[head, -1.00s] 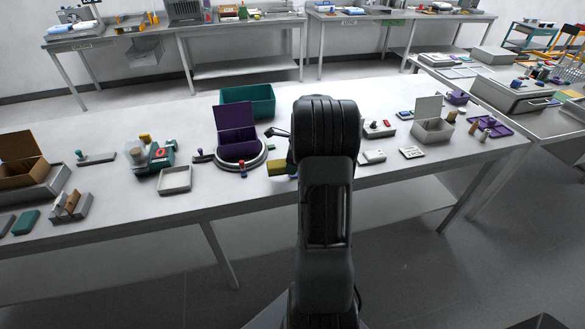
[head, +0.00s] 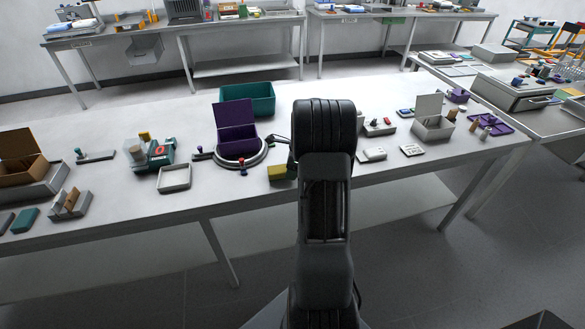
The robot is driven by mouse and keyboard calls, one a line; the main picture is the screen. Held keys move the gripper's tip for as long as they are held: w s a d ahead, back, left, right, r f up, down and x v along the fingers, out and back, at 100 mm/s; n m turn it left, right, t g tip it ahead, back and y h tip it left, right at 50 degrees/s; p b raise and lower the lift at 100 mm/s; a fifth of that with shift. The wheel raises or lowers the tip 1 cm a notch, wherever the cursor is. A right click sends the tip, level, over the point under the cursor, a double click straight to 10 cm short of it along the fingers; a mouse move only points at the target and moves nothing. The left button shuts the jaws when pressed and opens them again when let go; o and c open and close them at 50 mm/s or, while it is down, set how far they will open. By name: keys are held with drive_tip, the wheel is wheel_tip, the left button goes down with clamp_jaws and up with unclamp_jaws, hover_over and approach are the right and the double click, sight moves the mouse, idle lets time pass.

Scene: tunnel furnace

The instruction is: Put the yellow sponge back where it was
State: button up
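A yellow block that looks like the yellow sponge (head: 278,173) is near the front edge of the long white table, just left of my arm. Its right end meets dark parts of my gripper (head: 291,166), which is mostly hidden behind my arm. I cannot tell whether the fingers are open or closed on the sponge, or whether the sponge rests on the table.
Left of the sponge, an open purple box (head: 237,141) stands on a round grey base (head: 255,157). A teal bin (head: 262,98) is behind it. A shallow grey tray (head: 174,178) lies further left. An open grey box (head: 433,127) stands right of my arm.

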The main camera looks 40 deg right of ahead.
drive_tip(key=o, duration=0.4)
drive_tip(key=shift+r, duration=0.1)
drive_tip(key=shift+r, duration=0.3)
drive_tip(key=v, duration=1.2)
drive_tip(key=s+a+r+n+h, duration=0.1)
drive_tip(key=a+r+n, duration=0.1)
drive_tip(key=a+n, duration=0.5)
drive_tip(key=s+a+r+n, duration=0.1)
drive_tip(key=a+r+n, duration=0.25)
drive_tip(key=a, duration=0.55)
drive_tip(key=s+a+f+n, duration=0.1)
drive_tip(key=s+a+n, duration=0.2)
drive_tip(key=a+n, duration=0.1)
drive_tip(key=s+a+f+n+t, duration=0.1)
drive_tip(key=s+a+n, duration=0.3)
drive_tip(key=n, duration=0.3)
drive_tip(key=s+a+f+n+t+h, duration=0.1)
drive_tip(key=s+a+n, duration=0.3)
drive_tip(key=a+n, duration=0.1)
drive_tip(key=shift+s+a+n, duration=0.15)
drive_tip(key=shift+a+n, duration=0.1)
drive_tip(key=shift+n, duration=0.3)
